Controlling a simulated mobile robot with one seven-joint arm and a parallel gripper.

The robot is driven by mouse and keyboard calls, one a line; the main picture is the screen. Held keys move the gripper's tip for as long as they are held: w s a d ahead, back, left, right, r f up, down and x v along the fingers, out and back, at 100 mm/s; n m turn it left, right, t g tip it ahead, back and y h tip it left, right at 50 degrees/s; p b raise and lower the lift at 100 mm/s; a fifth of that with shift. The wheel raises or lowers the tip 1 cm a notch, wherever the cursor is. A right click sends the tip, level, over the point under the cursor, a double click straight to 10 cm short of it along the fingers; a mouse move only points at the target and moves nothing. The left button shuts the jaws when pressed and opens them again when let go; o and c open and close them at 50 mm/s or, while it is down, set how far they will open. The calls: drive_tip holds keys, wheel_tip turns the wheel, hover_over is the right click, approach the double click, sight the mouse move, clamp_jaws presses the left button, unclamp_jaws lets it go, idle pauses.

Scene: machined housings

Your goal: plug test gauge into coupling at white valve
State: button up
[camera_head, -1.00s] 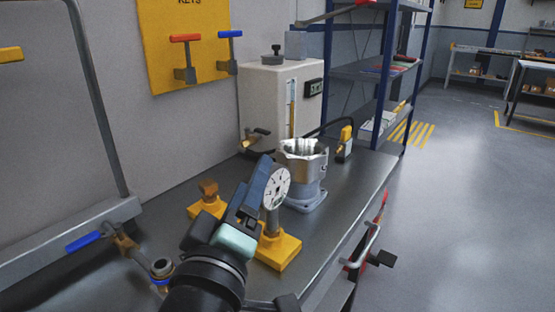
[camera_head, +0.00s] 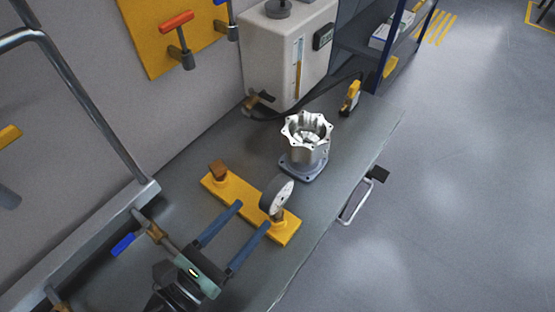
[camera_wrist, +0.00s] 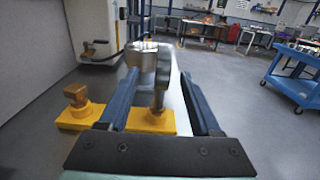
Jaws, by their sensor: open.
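The test gauge (camera_head: 277,195), a round white-faced dial, stands upright on the right end of a yellow holder block (camera_head: 243,201). My gripper (camera_head: 252,214) is open and empty, its two blue fingers reaching toward the gauge. In the wrist view the gauge shows edge-on (camera_wrist: 159,95) between the open fingers (camera_wrist: 160,78), apart from both. A brass valve (camera_head: 150,228) with a blue lever (camera_head: 123,245) sits at the lower left by the wall rail. I cannot make out a white valve; the coupling is not clearly visible now.
A machined metal housing (camera_head: 305,138) stands on the bench behind the gauge. A brown fitting (camera_head: 218,170) sits on the holder's left end. A white tank (camera_head: 285,55) stands at the back, with a black hose and yellow tool (camera_head: 350,97). The bench's right side is clear.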

sight(265, 204)
drive_tip(key=x, duration=0.6)
drive_tip(key=shift+s+d+r+p, duration=0.1)
drive_tip(key=shift+d+p, duration=0.2)
drive_tip(key=shift+p, duration=0.05)
drive_tip(key=shift+w+d+r, duration=0.15)
drive_tip(key=shift+w+d, duration=0.15)
drive_tip(key=shift+w, duration=0.05)
drive_tip(key=p+x, duration=0.1)
drive_tip(key=x, duration=0.3)
drive_tip(key=shift+w+d, duration=0.15)
drive_tip(key=shift+w, duration=0.2)
clamp_jaws()
